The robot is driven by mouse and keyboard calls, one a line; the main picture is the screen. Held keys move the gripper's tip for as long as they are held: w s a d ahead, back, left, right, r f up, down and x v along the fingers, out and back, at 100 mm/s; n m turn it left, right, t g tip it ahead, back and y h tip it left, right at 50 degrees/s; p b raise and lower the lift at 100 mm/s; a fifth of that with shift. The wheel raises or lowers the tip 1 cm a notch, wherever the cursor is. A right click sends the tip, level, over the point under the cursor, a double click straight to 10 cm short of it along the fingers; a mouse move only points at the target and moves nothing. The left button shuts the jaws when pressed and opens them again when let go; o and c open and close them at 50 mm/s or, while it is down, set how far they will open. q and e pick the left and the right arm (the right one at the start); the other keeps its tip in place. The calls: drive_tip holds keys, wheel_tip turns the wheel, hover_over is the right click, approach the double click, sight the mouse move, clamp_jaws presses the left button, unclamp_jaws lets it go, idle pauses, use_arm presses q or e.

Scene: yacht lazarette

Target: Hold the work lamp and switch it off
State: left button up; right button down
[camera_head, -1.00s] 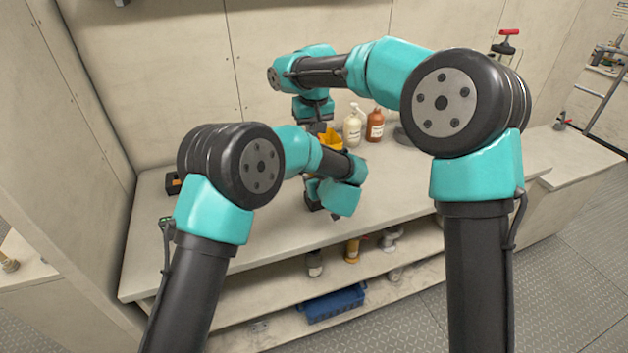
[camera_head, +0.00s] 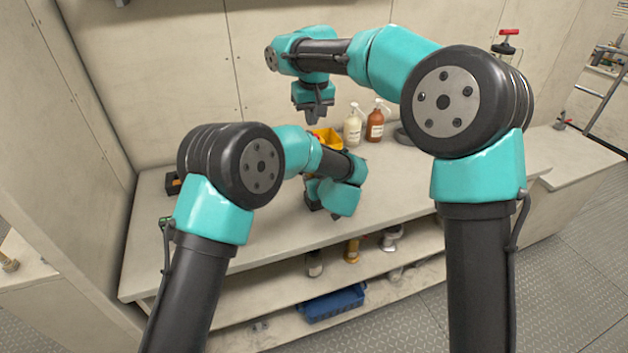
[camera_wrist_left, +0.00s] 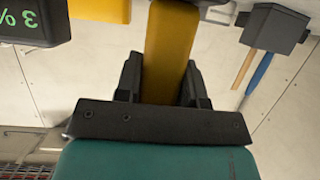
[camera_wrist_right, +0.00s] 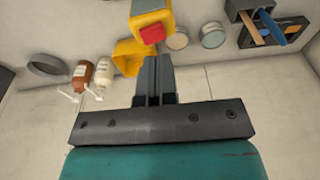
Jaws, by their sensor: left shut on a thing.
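The work lamp has a yellow body (camera_wrist_left: 168,45), which stands between the two dark fingers of my left gripper (camera_wrist_left: 162,85) in the left wrist view. That gripper is shut on it. In the right wrist view the lamp's yellow end (camera_wrist_right: 150,10) shows at the top with a red button (camera_wrist_right: 152,33) on it. My right gripper (camera_wrist_right: 153,78) is shut and empty, apart from the button. In the head view the right gripper (camera_head: 316,117) hangs above the bench, and my left arm hides most of the lamp.
On the bench (camera_head: 400,190) are a yellow bin (camera_head: 329,137), a cream bottle (camera_head: 353,126), a brown bottle (camera_head: 375,125) and a dark ring (camera_head: 402,134). A blue crate (camera_head: 333,303) is on the lower shelf.

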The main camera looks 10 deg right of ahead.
drive_tip(key=shift+r, duration=1.5)
use_arm(q)
drive_tip(key=o, duration=1.2)
drive_tip(key=v, duration=1.2)
